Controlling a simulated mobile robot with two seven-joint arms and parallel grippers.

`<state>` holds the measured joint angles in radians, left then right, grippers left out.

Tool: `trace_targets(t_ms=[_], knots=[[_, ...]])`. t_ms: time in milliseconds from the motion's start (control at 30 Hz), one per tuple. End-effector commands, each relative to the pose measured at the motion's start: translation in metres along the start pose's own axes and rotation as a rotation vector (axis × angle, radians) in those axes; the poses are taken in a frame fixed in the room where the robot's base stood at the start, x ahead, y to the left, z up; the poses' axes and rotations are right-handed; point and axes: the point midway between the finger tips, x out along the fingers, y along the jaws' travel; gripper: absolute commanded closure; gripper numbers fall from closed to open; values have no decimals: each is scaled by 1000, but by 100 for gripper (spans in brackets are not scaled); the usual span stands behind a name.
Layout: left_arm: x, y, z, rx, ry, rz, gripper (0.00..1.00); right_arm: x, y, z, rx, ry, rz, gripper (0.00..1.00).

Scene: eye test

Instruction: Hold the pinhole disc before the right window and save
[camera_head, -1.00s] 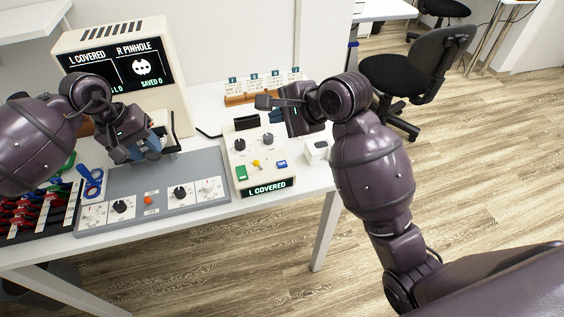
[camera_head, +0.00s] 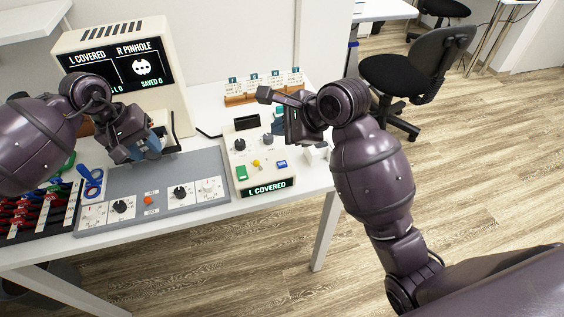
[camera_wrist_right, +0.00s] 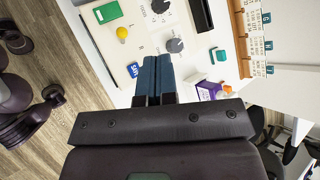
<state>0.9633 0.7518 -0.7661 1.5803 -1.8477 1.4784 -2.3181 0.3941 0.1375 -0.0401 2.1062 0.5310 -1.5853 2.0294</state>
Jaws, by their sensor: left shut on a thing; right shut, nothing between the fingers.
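The cream tester (camera_head: 185,100) has a screen (camera_head: 118,66) reading "L COVERED", "R PINHOLE" and "SAVED 0". My left gripper (camera_head: 150,147) is shut at the tester's front on a thing mostly hidden by the fingers; the screen suggests the pinhole disc. The control box (camera_head: 250,155) has knobs, a green button (camera_head: 242,173), a yellow knob, a blue button (camera_head: 282,164) and a display (camera_head: 267,187) reading "L COVERED". The blue button also shows in the right wrist view (camera_wrist_right: 137,70). My right gripper (camera_wrist_right: 155,60) is shut and empty, above the box near a grey knob (camera_wrist_right: 174,45).
A grey panel (camera_head: 205,160) with knobs lies left of the box. A blue looped tool (camera_head: 90,183) and a rack of coloured pieces (camera_head: 35,210) are further left. A wooden card holder (camera_head: 245,98) stands behind the box. A small white box (camera_head: 318,152) is near the right table edge.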

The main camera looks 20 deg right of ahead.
Motion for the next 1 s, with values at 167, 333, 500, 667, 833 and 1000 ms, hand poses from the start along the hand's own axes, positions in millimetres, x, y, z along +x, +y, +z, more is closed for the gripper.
trace_targets(t_ms=[167,333,500,667,833,1000], knots=[[0,0,0,0,0,0,83,15,12,-11,2,2,4,100],[0,0,0,0,0,0,83,29,22,-22,1,3,3,100],[0,0,0,0,0,0,83,42,31,-30,1,1,2,100],[0,0,0,0,0,0,83,50,37,-36,1,-1,1,100],[0,0,0,0,0,0,83,54,39,-39,-1,0,0,100],[0,0,0,0,0,0,83,54,40,-40,-1,0,0,100]])
